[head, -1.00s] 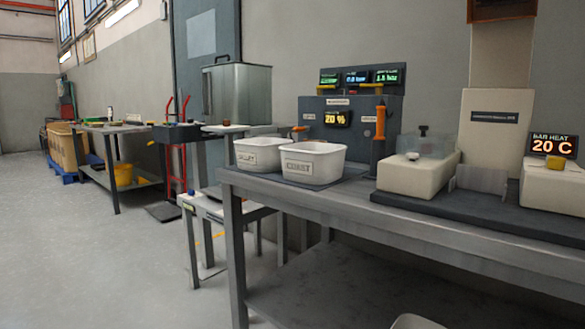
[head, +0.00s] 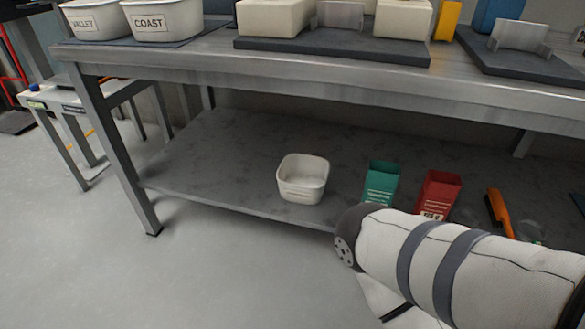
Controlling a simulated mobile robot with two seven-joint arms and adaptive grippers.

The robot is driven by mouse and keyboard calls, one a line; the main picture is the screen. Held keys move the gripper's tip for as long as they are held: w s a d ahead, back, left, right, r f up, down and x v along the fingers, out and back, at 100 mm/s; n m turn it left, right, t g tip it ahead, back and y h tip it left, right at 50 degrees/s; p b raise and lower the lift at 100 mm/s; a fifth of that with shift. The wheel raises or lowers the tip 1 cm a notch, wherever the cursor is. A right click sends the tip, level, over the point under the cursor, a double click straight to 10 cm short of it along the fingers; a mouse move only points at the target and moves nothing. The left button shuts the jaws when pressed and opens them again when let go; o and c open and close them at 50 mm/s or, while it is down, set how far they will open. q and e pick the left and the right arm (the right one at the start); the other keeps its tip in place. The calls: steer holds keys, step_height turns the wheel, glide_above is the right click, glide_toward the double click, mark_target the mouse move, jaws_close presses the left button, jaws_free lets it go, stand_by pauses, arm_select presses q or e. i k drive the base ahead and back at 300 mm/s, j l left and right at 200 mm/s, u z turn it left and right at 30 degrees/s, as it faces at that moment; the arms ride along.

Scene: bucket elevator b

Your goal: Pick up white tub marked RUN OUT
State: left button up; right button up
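A white tub (head: 303,179) stands upright and open on the lower shelf of the steel bench, near its front edge. It looks empty, and I can read no RUN OUT marking on its visible sides. Two other white tubs stand on the bench top at the upper left, marked VALLEY (head: 95,20) and COAST (head: 162,22). My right arm reaches in from the lower right, in front of the shelf and apart from the white tub. Neither of my grippers shows in the head view.
The lower shelf (head: 225,155) is bare left of the tub. To its right stand a green box (head: 381,183), a red box (head: 437,194) and an orange-handled tool (head: 499,212). The bench top edge (head: 300,77) overhangs the shelf. Floor (head: 210,270) in front is clear.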

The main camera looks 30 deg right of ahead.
mark_target(302, 178)
steer(key=i+l+z, duration=0.1)
steer(key=z, duration=0.4)
steer(key=i+z, duration=0.25)
steer(key=z, duration=0.25)
steer(key=i+z, duration=0.15)
steer(key=z, duration=0.3)
steer(key=i+j+z, duration=0.15)
steer(key=z, duration=0.35)
